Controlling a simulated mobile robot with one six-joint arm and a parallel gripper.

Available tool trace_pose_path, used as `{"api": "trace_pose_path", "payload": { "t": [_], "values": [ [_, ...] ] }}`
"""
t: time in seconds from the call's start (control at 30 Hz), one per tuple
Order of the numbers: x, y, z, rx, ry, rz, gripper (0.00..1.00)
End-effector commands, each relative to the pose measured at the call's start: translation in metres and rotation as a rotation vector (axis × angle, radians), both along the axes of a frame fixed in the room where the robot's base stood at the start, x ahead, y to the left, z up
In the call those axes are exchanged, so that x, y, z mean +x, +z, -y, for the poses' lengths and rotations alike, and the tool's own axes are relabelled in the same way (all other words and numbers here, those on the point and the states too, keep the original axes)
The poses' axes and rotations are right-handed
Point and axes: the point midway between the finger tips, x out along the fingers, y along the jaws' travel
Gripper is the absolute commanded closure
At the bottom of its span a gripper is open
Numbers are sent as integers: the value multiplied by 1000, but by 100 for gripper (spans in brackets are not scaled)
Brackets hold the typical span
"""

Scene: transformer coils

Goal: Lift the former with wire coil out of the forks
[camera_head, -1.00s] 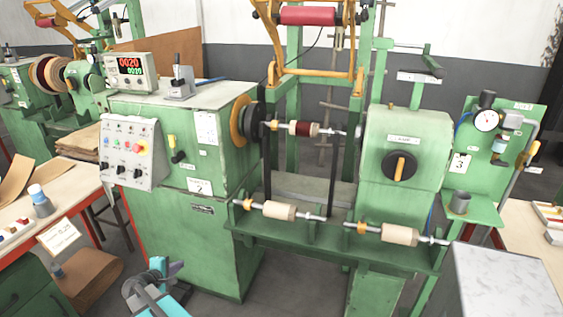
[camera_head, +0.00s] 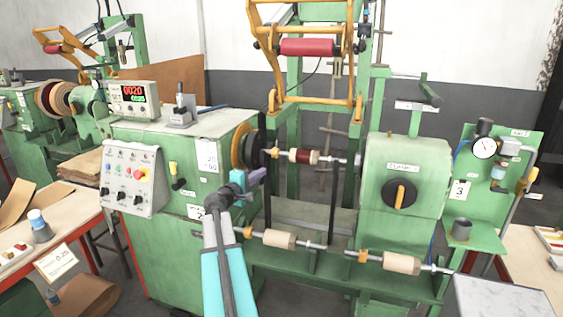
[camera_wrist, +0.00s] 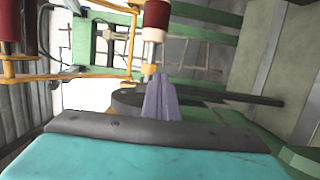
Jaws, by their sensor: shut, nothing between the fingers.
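The former with wire coil (camera_head: 305,156) has cream ends and dark red wire. It sits level on a metal shaft between the green headstock and tailstock, at the tops of two dark uprights (camera_head: 335,190) that look like the forks. In the wrist view the wound former (camera_wrist: 156,16) shows at the top centre, beyond my fingertips, partly cut off by the edge. My gripper (camera_head: 260,175) has purple fingers and is shut and empty. In the head view it is left of and a little below the former, apart from it. The fingers (camera_wrist: 160,95) are together in the wrist view.
Two bare formers (camera_head: 280,238) (camera_head: 402,263) lie on shafts along the front rail. The green headstock cabinet (camera_head: 170,230) is left, the tailstock (camera_head: 405,165) right. A red spool (camera_head: 308,47) hangs on a yellow frame above. A grey box (camera_head: 505,300) stands front right.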

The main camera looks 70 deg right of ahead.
Motion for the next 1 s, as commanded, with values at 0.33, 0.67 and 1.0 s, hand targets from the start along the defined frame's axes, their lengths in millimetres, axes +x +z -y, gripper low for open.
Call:
{"api": "trace_pose_path", "payload": {
  "t": [0.33,0.67,1.0],
  "values": [
    [-27,16,13,-16,-36,9,100],
    [-27,16,16,-15,-36,9,100],
    [-33,17,43,-15,-38,7,100]
  ]
}}
